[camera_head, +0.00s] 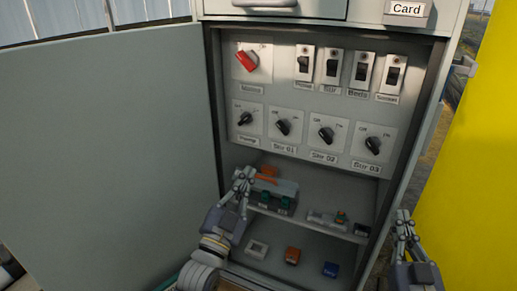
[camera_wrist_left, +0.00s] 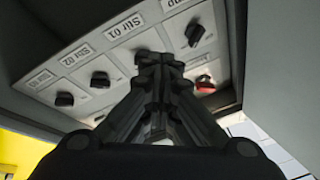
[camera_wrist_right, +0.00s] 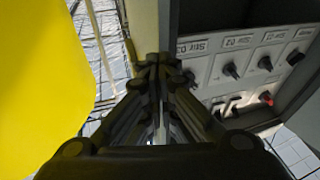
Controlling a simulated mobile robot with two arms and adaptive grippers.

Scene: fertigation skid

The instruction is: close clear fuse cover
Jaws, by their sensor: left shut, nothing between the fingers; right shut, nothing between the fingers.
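A fuse block (camera_head: 272,199) with green and orange parts stands on the cabinet's middle shelf. A greyish panel (camera_head: 286,187) at its upper right may be the clear fuse cover; I cannot tell its angle. My left gripper (camera_head: 243,175) is shut and empty in front of the left end of the block and hides part of it. The left wrist view shows its closed fingers (camera_wrist_left: 160,62) below the knob panel. My right gripper (camera_head: 403,216) is shut and empty by the cabinet's right edge. Its closed fingers also show in the right wrist view (camera_wrist_right: 160,62).
The cabinet door (camera_head: 110,150) stands open at the left. A panel with a red switch (camera_head: 247,61), several toggle switches and black knobs (camera_head: 326,135) is above the shelf. Small parts (camera_head: 292,255) lie on the cabinet floor. A yellow surface (camera_head: 475,160) borders the right side.

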